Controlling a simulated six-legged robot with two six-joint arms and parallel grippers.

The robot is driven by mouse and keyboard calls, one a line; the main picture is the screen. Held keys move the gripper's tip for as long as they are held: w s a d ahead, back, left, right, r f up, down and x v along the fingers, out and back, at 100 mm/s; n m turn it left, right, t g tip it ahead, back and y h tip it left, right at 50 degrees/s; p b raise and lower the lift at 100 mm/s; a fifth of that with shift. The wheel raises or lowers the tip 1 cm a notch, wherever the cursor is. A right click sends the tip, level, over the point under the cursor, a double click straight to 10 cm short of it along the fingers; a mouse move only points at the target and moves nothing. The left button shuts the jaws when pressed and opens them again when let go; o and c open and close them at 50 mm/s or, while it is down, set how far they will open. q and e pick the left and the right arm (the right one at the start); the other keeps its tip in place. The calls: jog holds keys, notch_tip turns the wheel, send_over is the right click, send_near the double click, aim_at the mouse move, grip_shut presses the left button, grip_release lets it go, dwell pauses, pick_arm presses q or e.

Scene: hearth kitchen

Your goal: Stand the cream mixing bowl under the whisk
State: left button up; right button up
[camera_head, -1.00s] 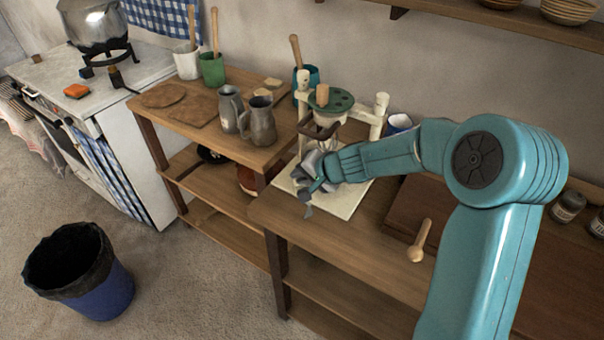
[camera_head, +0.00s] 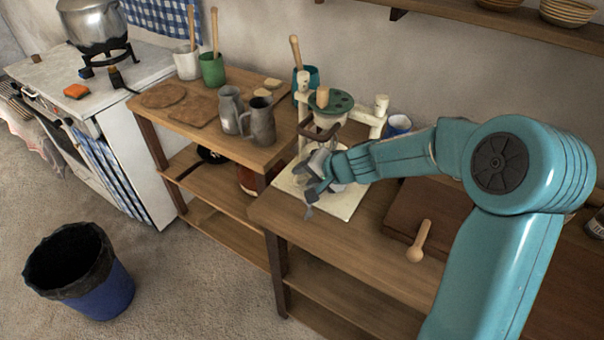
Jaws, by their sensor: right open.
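The whisk stand has a cream frame (camera_head: 374,118) and a round green top plate (camera_head: 338,101). A dark curved handle shows below the plate. My right gripper (camera_head: 312,189) is open over the front left of the base board, in front of the stand. The gripper and wrist hide most of the space under the stand. I cannot clearly make out the cream mixing bowl or the whisk's wires there. My left gripper is out of view.
Two grey jugs (camera_head: 262,124) stand on the higher counter left of the stand. A blue-and-white mug (camera_head: 397,125) is behind the arm. A dark board (camera_head: 405,215) and a wooden pestle-like tool (camera_head: 419,241) lie to the right. A blue bin (camera_head: 101,292) stands on the floor.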

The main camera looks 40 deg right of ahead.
jog(key=p+v, duration=0.2)
jog(key=v, duration=0.7)
jog(key=shift+s, duration=0.25)
